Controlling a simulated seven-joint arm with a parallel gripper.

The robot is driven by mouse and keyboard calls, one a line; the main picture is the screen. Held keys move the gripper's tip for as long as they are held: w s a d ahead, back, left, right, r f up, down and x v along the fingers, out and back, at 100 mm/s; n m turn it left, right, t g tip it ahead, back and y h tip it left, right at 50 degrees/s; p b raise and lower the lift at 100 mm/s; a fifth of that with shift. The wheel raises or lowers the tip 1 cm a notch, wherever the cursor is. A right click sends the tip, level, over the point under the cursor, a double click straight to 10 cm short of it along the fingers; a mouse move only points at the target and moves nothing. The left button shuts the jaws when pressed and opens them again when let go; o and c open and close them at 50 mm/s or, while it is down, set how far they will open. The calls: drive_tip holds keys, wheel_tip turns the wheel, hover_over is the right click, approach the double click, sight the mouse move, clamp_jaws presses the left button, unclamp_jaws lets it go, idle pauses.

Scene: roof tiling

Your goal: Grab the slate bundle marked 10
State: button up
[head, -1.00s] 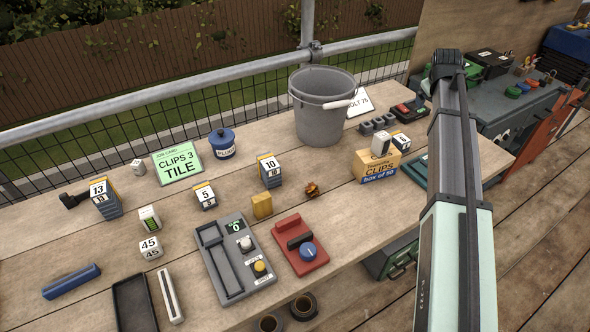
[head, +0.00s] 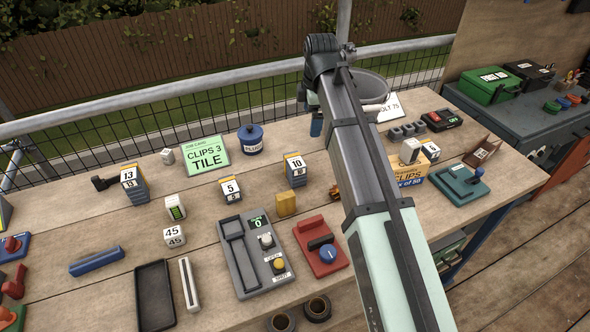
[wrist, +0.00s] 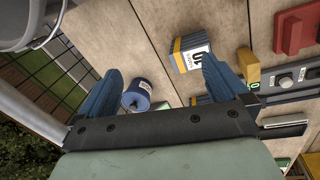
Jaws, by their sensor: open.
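The slate bundle marked 10 (head: 295,169) stands upright on the wooden table right of the blue pot, a grey-blue block with a yellow top and a white label. In the wrist view the bundle (wrist: 190,52) lies ahead of my gripper (wrist: 165,85), near the finger on the right. My gripper is open, with two blue fingers spread and nothing between them. In the head view its tip (head: 316,124) is mostly hidden behind my arm, near the bucket. Similar bundles marked 13 (head: 134,184) and 5 (head: 231,190) stand to the left.
A grey bucket (head: 371,88) stands behind my arm. A blue lidded pot (head: 251,139) and a green job card (head: 207,152) are left of the bundle. A yellow block (head: 286,204), grey control box (head: 241,268) and red device (head: 320,256) lie in front.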

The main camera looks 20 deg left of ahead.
sight(295, 161)
drive_tip(key=s+a+f, duration=0.1)
drive_tip(key=s, duration=0.1)
drive_tip(key=s+f+n+g, duration=0.1)
drive_tip(key=s+a+f+n+h, duration=0.1)
drive_tip(key=s, duration=0.1)
drive_tip(key=shift+s+a+f+g, duration=0.25)
drive_tip(key=shift+s+a+g, duration=0.05)
drive_tip(key=shift+s+a, duration=0.05)
wheel_tip(295, 161, down, 8)
drive_tip(key=shift+f, duration=0.1)
drive_tip(key=shift+w+a+f, duration=0.1)
drive_tip(key=shift+f, duration=1.25)
drive_tip(key=shift+w+f, duration=0.1)
drive_tip(key=shift+f, duration=1.2)
drive_tip(key=c, duration=1.1)
drive_tip(key=shift+r, duration=0.1)
